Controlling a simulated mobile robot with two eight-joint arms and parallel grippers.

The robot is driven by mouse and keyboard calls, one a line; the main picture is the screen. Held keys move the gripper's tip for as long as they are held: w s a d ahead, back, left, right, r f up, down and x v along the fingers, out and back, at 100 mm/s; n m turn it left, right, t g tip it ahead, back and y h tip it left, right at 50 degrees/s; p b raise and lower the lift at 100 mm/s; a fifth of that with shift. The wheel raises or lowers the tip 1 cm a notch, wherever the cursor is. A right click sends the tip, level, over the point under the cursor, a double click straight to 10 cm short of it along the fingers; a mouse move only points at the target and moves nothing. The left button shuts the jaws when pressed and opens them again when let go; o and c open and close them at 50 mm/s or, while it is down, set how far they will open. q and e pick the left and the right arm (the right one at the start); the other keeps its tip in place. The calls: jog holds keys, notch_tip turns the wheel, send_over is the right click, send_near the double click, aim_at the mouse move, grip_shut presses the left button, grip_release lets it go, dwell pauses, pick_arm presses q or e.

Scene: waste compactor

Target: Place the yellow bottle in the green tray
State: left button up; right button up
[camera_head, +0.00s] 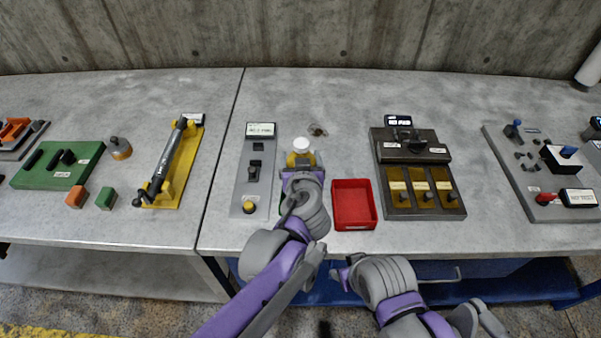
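The yellow bottle (292,158) has a white cap (301,145) and stands on the middle table, behind and left of a red tray. My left gripper (302,168) is at the bottle and covers most of it. Whether its fingers are closed on the bottle is hidden. A green tray does not clearly show; my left arm covers the table just left of the red tray. My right gripper (343,273) is low in front of the table edge, away from the bottle, and its finger opening cannot be made out.
The red tray (353,228) is empty, right of my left arm. A grey panel (242,190) lies left of it, and a dark panel with yellow plates (424,202) lies right. A small round part (317,130) lies behind the bottle. The table's back strip is mostly clear.

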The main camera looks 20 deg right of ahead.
pick_arm(q)
jog(key=shift+f+b, duration=0.3)
jog(key=shift+f, duration=1.85)
jog(key=shift+w, duration=0.1)
jog(key=shift+f, duration=0.2)
jog(key=o, duration=1.5)
jog(key=shift+c, duration=0.2)
jog(key=shift+r, duration=0.25)
jog(key=p+v, duration=0.1)
jog(key=v, duration=1.1)
